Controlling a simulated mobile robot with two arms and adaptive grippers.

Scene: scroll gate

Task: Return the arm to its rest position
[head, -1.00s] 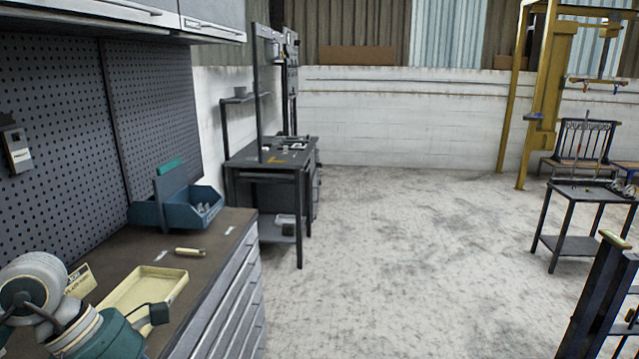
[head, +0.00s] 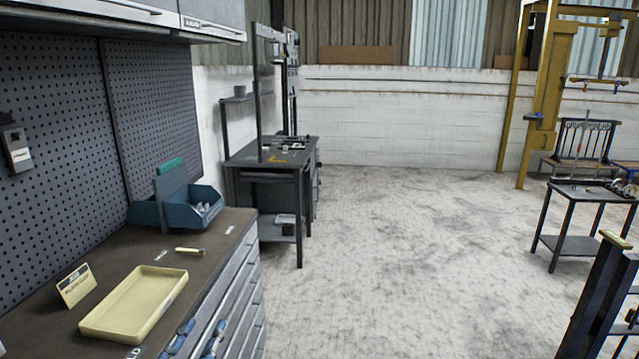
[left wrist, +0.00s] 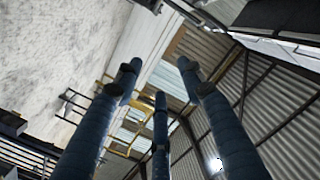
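My left gripper (head: 196,338) shows only in part at the bottom edge of the head view, as blue finger parts in front of the cabinet drawers. In the left wrist view its blue fingers (left wrist: 158,78) stand apart with nothing between them. They point toward the far wall and the corrugated cladding. The gripper is open and empty, clear of the bench objects. The rest of the left arm is out of the head view. My right gripper is in neither view.
The workbench (head: 222,252) at left holds a cream tray (head: 135,305), a small sign (head: 76,286), a tool with a pale handle (head: 190,251) and a blue bin (head: 178,207). A dark stand (head: 600,290) is at right. The floor (head: 400,260) between is clear.

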